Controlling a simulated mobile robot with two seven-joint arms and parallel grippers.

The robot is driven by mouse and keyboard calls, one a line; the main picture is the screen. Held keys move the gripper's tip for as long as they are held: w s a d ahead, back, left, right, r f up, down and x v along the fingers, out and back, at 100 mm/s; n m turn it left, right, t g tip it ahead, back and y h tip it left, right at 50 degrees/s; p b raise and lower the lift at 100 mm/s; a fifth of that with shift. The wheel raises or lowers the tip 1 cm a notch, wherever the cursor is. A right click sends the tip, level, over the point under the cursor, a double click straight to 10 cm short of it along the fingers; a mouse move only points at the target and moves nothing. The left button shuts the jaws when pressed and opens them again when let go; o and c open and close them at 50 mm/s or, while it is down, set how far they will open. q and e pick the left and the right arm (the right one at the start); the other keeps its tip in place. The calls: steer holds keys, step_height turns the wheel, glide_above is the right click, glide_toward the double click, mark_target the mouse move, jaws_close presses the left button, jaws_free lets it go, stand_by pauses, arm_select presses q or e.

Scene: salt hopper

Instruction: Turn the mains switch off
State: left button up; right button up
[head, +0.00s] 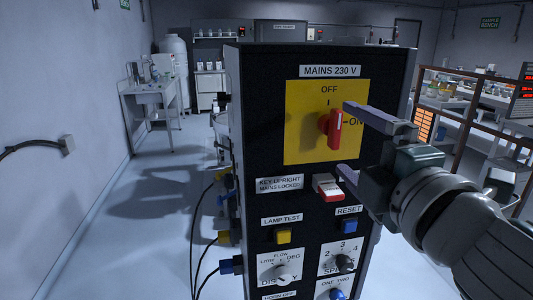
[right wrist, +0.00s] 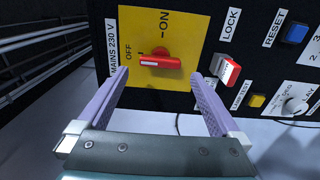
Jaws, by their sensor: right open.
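The mains switch is a red rotary handle (head: 331,128) on a yellow plate (head: 300,140) under the label MAINS 230 V. OFF is marked at the plate's top and ON at its right. The handle stands upright, in line with OFF; in the right wrist view the handle (right wrist: 160,62) lies sideways with its white-marked end towards OFF. My right gripper (head: 345,140) is open and empty, in front of the panel to the right of the handle. In the right wrist view its fingertips (right wrist: 161,78) lie either side of the handle, apparently short of it. My left gripper is not in view.
Below the plate is a red and white key switch (head: 328,187), close to my lower finger. Lower are a yellow lamp-test button (head: 283,236), a blue reset button (head: 348,226) and dials. Cables hang at the cabinet's left side. Floor to the left is clear.

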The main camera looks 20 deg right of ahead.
steer(key=shift+b+v, duration=0.45)
steer(key=shift+v, duration=1.5)
